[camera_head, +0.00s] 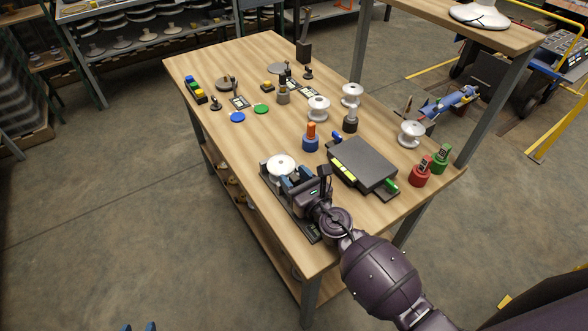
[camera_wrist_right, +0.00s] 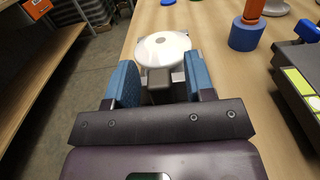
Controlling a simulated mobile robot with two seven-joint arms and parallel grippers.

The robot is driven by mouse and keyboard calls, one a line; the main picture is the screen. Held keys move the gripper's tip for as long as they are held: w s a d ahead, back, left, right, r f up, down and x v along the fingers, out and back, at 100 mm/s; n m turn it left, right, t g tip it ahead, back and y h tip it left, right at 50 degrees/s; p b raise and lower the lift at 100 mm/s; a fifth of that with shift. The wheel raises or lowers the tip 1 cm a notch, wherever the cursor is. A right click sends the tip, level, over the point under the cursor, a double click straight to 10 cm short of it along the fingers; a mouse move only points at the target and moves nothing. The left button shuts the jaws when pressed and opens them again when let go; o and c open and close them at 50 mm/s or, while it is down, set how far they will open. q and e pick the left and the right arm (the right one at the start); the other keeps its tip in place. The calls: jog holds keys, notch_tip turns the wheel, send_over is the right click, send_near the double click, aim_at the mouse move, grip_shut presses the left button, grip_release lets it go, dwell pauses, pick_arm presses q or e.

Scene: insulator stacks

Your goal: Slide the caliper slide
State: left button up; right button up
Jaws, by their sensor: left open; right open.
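The caliper stands on the wooden table's near left edge; its long dark base (camera_head: 303,229) shows in the head view. A white disc (camera_head: 281,162) sits at its far end and also shows in the right wrist view (camera_wrist_right: 163,47). My right gripper (camera_head: 286,181) is over the caliper, with blue fingers open. In the right wrist view, a grey block (camera_wrist_right: 159,88), apparently the caliper slide, stands between the two fingers; whether they touch it I cannot tell.
A dark box with yellow labels (camera_head: 362,163) stands right of the caliper. An orange-and-blue piece (camera_head: 311,139) is behind it. Red (camera_head: 421,173) and green (camera_head: 440,160) holders stand near the right edge.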

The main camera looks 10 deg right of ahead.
aim_at(298, 181)
jog(key=c, duration=0.5)
grip_shut()
jog(key=shift+s, duration=0.15)
jog(key=v, duration=0.7)
jog(key=shift+s+d, duration=0.15)
jog(key=shift+s, duration=0.05)
pick_arm(q)
jog(key=shift+s+a+f, duration=0.1)
jog(key=shift+s+f, duration=0.05)
jog(key=shift+f, duration=0.25)
jog(key=shift+s, duration=0.15)
